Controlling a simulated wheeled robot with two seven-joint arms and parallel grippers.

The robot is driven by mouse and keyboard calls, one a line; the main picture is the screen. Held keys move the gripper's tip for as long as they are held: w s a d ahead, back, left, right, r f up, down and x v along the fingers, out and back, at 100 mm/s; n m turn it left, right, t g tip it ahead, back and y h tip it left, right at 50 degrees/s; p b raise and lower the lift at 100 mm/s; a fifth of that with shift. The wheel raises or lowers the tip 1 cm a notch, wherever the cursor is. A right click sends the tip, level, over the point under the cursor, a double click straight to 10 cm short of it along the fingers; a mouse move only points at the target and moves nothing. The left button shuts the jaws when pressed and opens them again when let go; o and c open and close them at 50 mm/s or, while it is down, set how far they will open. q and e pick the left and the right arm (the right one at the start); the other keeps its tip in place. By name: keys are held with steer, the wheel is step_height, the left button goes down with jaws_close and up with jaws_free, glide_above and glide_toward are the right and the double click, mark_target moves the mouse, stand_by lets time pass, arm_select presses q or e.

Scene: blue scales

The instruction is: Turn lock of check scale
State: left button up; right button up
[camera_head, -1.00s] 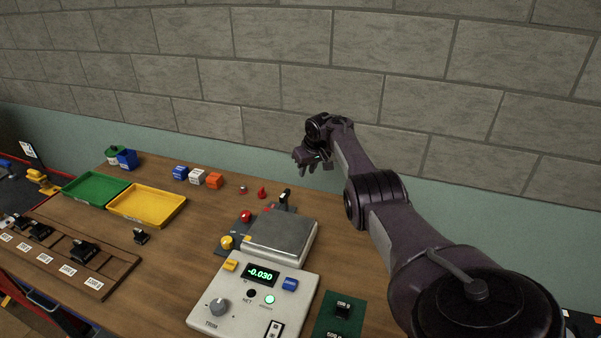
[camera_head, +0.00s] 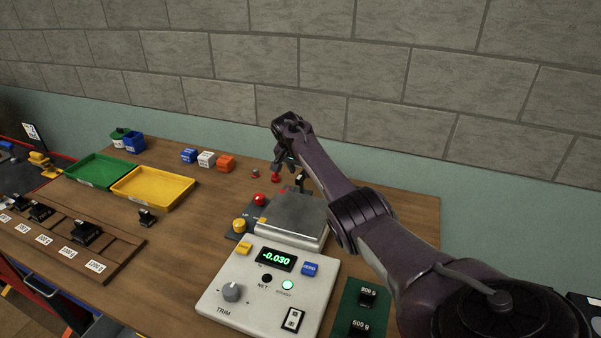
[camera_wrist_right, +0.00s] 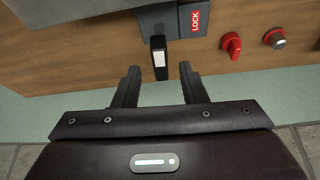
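The check scale has a grey weighing plate (camera_head: 297,213) and a light control box (camera_head: 240,300) whose display (camera_head: 276,259) reads -0.030. Behind the plate stands its lock, a black lever (camera_head: 300,179) with a white face; in the right wrist view the lever (camera_wrist_right: 158,58) sits beside a red LOCK label (camera_wrist_right: 196,21). My right gripper (camera_wrist_right: 159,82) is open and empty. Its two fingers point toward the lever, which lies ahead of the gap between them; I see no contact. In the head view the right gripper (camera_head: 286,160) hangs behind the plate, partly hidden. My left gripper is not in view.
A red knob (camera_wrist_right: 231,45) and a small silver-topped knob (camera_wrist_right: 277,38) are near the lock. Red (camera_head: 260,199) and yellow (camera_head: 239,225) buttons are left of the plate. Green (camera_head: 358,318) weight mat is at right; yellow (camera_head: 153,188) and green (camera_head: 103,170) trays are at left.

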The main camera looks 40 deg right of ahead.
steer(key=shift+w+d+f, duration=0.2)
steer(key=shift+f, duration=0.5)
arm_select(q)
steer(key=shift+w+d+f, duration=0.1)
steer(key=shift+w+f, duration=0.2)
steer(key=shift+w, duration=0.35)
arm_select(e)
steer(key=shift+d+f, duration=0.15)
steer(key=shift+f, duration=0.15)
